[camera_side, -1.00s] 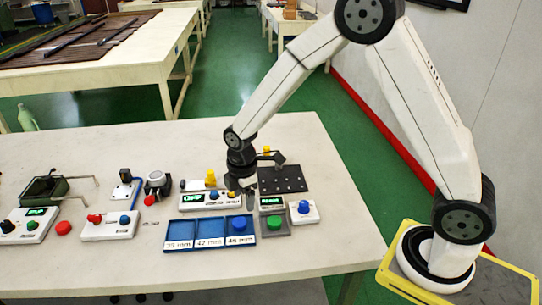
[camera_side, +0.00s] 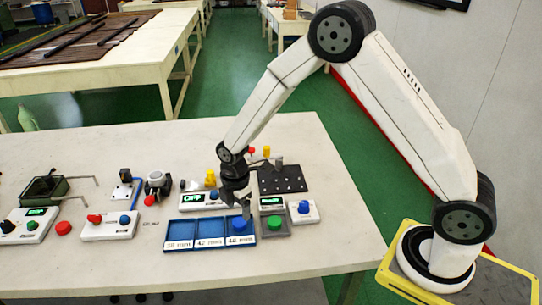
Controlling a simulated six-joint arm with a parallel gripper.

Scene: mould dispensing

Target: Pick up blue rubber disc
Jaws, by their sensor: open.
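A blue tray (camera_side: 178,236) with three labelled compartments lies near the front of the white table. The blue disc (camera_side: 239,226) is in its right compartment, labelled 46 mm; the other two look empty. My gripper (camera_side: 243,214) is open, pointing down just above the blue disc, with its fingers near the disc's far edge. Whether a finger touches the disc is too small to tell. The gripper partly covers the box with the OFF display (camera_side: 193,198) behind the tray.
Right of the tray are a pad with a green button (camera_side: 275,222) and a white box with a blue knob (camera_side: 304,208). A black perforated plate (camera_side: 283,180) lies behind. The table's front is clear.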

